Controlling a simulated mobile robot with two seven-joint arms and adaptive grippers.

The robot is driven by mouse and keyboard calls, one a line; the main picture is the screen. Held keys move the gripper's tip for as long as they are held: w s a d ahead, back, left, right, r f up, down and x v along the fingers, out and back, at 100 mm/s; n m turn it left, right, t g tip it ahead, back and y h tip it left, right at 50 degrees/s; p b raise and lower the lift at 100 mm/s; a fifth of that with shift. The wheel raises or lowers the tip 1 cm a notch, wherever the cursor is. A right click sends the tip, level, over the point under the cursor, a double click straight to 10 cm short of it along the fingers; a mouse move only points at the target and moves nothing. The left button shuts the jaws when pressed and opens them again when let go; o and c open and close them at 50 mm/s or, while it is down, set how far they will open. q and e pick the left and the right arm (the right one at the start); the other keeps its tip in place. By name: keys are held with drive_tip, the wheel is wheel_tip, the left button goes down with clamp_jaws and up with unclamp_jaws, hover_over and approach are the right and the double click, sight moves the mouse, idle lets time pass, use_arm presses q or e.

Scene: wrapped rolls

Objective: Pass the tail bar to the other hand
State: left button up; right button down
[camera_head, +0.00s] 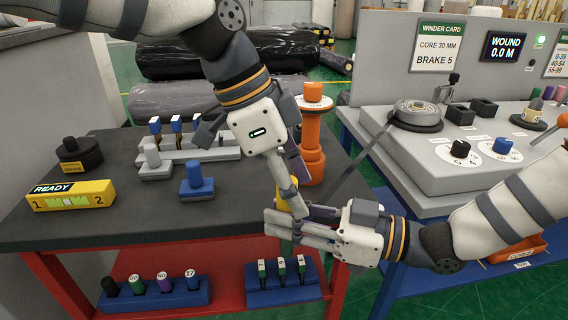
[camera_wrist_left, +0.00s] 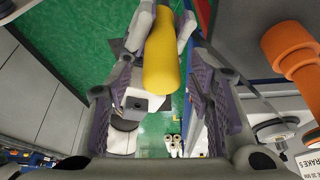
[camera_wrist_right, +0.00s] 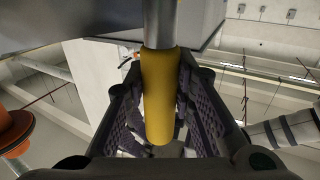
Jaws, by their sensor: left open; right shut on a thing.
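The tail bar, a yellow rounded grip on a grey metal rod, is mostly hidden in the head view, with a bit of yellow (camera_head: 283,205) between the two grippers. My right gripper (camera_head: 285,222) is shut on the tail bar, which lies between its pads in the right wrist view (camera_wrist_right: 159,95). My left gripper (camera_head: 288,190) comes down from above, open, close to the right fingers. In the left wrist view the yellow grip (camera_wrist_left: 160,60) is between the spread left fingers, with the right fingers beside its far end. I cannot tell whether the left pads touch it.
A dark bench (camera_head: 110,215) holds a yellow READY box (camera_head: 70,197), a blue-based knob (camera_head: 196,182) and an orange spindle (camera_head: 312,140). A dark strip (camera_head: 365,160) runs from the winder's reel (camera_head: 415,115) toward the grippers. Racks with small tools stand on the red lower shelf.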

use_arm(q)
clamp_jaws()
use_arm(e)
drive_tip(key=c, duration=1.3)
unclamp_jaws()
drive_tip(key=shift+d, duration=0.15)
